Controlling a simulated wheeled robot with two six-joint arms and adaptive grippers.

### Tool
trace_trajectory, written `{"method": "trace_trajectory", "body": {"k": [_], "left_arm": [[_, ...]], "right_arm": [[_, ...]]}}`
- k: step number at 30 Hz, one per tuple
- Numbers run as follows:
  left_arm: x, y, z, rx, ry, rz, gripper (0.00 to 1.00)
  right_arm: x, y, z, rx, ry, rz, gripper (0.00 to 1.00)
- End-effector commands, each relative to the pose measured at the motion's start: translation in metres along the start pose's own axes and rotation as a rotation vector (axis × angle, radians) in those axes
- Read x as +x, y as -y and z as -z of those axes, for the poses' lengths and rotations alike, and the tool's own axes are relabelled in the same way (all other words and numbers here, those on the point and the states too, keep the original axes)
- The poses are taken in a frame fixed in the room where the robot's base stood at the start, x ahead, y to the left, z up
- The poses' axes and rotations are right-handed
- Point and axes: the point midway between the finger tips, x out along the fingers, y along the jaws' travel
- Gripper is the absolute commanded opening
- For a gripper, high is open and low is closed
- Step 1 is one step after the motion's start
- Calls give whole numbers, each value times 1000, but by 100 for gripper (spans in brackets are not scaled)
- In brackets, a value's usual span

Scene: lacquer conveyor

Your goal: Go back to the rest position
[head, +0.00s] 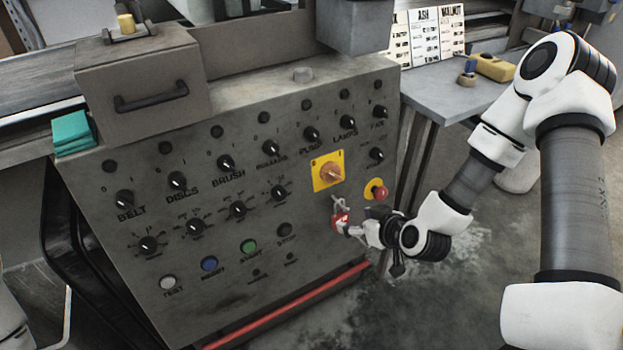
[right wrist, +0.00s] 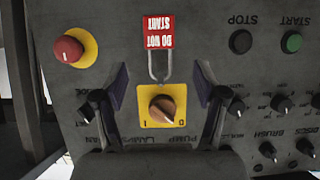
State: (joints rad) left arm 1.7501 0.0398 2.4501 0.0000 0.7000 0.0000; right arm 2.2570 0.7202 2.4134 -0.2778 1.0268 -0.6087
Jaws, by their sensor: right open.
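The control panel (head: 300,235) carries a yellow plate (head: 319,182) with an orange rotary switch (head: 331,173). A red "DO NOT START" tag (head: 340,219) with a metal shackle hangs just below the plate. In the right wrist view the picture is upside down; the red tag (right wrist: 159,31) and shackle (right wrist: 159,68) stand above the switch (right wrist: 162,109). My right gripper (right wrist: 160,75) is open, its fingers spread on either side of the shackle with gaps. It also shows in the head view (head: 350,229), close to the tag. My left gripper is out of view.
A red emergency button (head: 378,190) sits right of the switch, close to my right wrist. Knobs and push buttons cover the panel. A grey side table (head: 450,92) stands behind my right arm. Open floor (head: 455,300) lies right of the panel.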

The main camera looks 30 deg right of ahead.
Motion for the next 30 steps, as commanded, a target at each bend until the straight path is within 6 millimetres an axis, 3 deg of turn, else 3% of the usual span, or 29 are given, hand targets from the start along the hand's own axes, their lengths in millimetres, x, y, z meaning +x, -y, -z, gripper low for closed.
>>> {"method": "trace_trajectory", "body": {"k": [5,8,11,14,18,23,26,30], "left_arm": [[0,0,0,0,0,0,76],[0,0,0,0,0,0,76],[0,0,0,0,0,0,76],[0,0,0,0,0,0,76],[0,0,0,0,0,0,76],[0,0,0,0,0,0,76],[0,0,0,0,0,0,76],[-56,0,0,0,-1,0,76]], "right_arm": [[0,0,-2,0,5,0,71],[3,7,-24,-29,57,13,71],[8,32,-70,-133,179,61,71],[3,61,-129,-220,348,118,71],[-19,92,-203,-235,584,159,71],[-61,113,-270,-141,859,106,71],[-80,107,-282,86,972,-45,71],[-111,108,-236,117,971,-58,71]]}}
